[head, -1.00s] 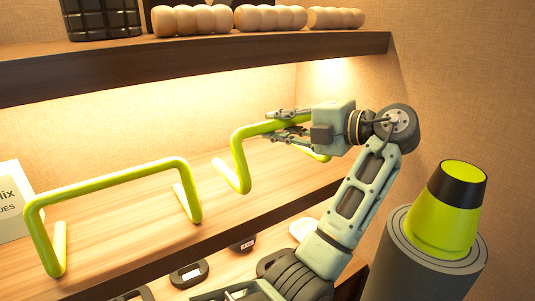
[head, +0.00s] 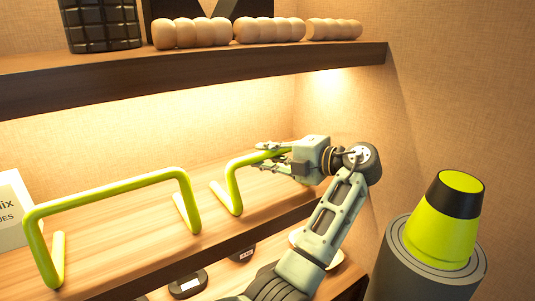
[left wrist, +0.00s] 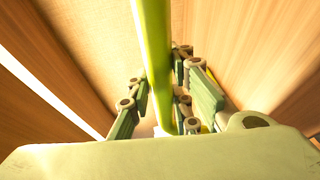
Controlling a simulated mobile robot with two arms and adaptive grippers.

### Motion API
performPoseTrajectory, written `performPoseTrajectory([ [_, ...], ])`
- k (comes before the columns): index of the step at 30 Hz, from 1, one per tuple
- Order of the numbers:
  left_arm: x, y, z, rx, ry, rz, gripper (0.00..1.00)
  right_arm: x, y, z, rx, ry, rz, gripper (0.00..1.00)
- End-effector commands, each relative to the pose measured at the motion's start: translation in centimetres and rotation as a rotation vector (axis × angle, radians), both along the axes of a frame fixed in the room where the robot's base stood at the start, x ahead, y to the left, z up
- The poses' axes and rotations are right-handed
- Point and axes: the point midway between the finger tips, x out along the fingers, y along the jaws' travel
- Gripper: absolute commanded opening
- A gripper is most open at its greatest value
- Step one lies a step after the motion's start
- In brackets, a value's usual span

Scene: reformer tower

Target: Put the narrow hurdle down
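The narrow hurdle (head: 233,190) is a bent yellow-green tube on the lit wooden shelf, to the right of a wider one. Its left leg and foot show, and the foot looks at or very near the shelf board. My left gripper (head: 270,154) is at its top bar, with fingers on both sides, and looks shut on it. In the left wrist view, the bar (left wrist: 152,55) runs between the fingers (left wrist: 165,97) down toward the palm. The hurdle's right end is hidden behind the gripper. My right gripper is not in view.
The wide hurdle (head: 110,190) stands close on the left, with a white card (head: 12,205) behind it. An upper shelf (head: 200,75) overhangs. A yellow-green cone with a black band (head: 445,215) stands on a grey cylinder (head: 420,275) at right. Dark objects lie on the shelf below.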

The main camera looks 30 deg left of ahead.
Motion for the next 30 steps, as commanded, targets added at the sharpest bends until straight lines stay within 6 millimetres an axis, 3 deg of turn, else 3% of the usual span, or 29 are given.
performPoseTrajectory([
  [6,0.0,0.0,0.1,0.001,-0.001,0.0,0.38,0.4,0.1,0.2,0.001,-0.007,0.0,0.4],
  [16,0.0,-0.4,0.1,0.0,-0.001,-0.001,0.38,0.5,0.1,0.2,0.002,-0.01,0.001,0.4],
  [30,-0.1,-6.9,1.4,0.0,-0.002,-0.002,0.38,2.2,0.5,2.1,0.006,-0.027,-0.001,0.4],
])
